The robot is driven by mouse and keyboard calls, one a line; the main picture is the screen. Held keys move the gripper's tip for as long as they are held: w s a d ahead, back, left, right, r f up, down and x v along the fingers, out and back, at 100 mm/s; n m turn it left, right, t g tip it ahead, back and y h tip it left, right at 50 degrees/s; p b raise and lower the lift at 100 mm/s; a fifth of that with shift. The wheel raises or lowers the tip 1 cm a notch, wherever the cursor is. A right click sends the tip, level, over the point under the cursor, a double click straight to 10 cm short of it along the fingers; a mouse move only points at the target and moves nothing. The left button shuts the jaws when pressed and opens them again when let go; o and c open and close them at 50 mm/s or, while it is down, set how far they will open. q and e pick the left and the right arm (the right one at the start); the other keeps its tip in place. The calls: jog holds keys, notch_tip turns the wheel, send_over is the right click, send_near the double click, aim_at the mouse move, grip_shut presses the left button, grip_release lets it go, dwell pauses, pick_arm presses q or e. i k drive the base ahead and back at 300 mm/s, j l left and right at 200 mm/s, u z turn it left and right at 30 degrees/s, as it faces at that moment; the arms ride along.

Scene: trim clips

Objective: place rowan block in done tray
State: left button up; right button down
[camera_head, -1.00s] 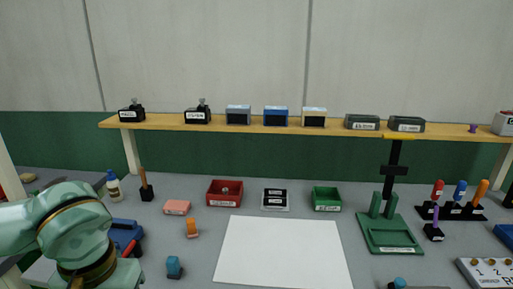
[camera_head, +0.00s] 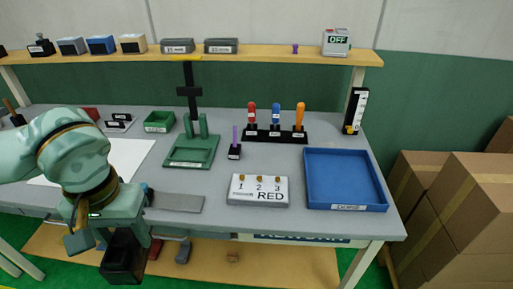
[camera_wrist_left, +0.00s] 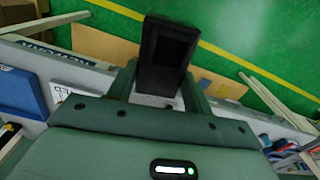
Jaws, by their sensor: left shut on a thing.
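My left gripper (camera_head: 125,236) is shut on a black block (camera_head: 123,262), which it holds in front of the table's near edge. The block's name cannot be read. In the left wrist view the black block (camera_wrist_left: 165,55) sits between the fingers, with a dark recessed face showing. A blue tray (camera_head: 345,200) with a white label on its front rim lies at the right end of the table; I cannot read the label surely. Its blue edge also shows in the left wrist view (camera_wrist_left: 18,95). The tray looks empty. My right gripper is out of view.
A white numbered panel (camera_head: 258,190) lies left of the blue tray. Behind it are a black rack (camera_head: 275,136) with upright handles and a green fixture (camera_head: 192,150). A grey plate (camera_head: 178,202) is near the front edge. Cardboard boxes (camera_head: 470,205) stand right of the table.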

aim_at(342, 185)
jog(key=l, duration=1.75)
jog(key=i+l, duration=0.7)
jog(key=l, duration=0.1)
